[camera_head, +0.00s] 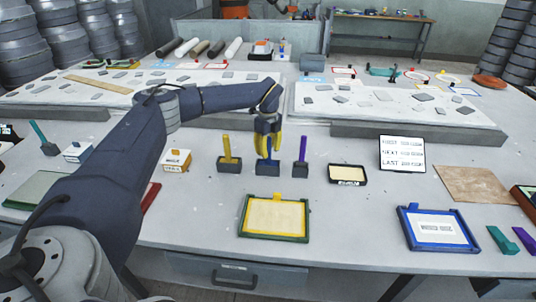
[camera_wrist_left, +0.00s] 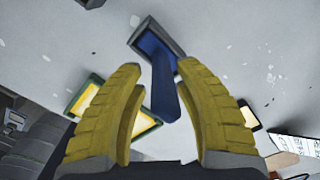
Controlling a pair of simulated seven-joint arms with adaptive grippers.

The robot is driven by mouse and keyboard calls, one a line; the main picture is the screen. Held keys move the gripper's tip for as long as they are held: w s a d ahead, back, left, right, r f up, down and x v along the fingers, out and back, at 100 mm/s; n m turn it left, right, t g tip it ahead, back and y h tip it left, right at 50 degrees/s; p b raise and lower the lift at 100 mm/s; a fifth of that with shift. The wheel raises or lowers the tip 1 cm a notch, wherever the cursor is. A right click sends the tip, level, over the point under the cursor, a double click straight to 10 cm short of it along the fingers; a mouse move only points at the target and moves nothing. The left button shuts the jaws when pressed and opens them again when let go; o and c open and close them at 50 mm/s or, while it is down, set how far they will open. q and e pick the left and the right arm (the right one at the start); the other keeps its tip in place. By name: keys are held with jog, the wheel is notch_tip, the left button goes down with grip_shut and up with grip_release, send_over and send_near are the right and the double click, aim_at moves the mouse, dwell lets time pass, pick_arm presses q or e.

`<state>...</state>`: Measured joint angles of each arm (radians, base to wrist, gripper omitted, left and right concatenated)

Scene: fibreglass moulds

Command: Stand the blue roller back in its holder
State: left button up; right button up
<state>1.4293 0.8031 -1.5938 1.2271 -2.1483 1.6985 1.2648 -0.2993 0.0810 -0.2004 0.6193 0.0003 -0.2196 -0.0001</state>
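The blue roller (camera_head: 268,164) stands upright at the middle of the table, between a yellow-handled tool (camera_head: 227,150) and a purple-handled tool (camera_head: 302,150). In the left wrist view the blue roller (camera_wrist_left: 164,85) rises from a dark, box-like holder (camera_wrist_left: 138,32), with its handle toward the camera. My left gripper (camera_head: 268,140) is directly above it, yellow fingers pointing down. In the left wrist view the fingers of my left gripper (camera_wrist_left: 162,66) are apart on either side of the handle, with gaps visible. My right gripper is not in view.
A green-framed tray (camera_head: 274,236) lies in front, a blue-framed tray (camera_head: 462,246) at front right. A small dark tray (camera_head: 347,182) and a sign (camera_head: 402,153) stand to the right. A teal-handled tool (camera_head: 41,135) stands far left. Raised slabs (camera_head: 400,134) lie behind.

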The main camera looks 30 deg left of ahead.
pick_arm(q)
notch_tip(320, 180, up, 10)
jog(key=shift+f, duration=0.25)
dwell(0.4)
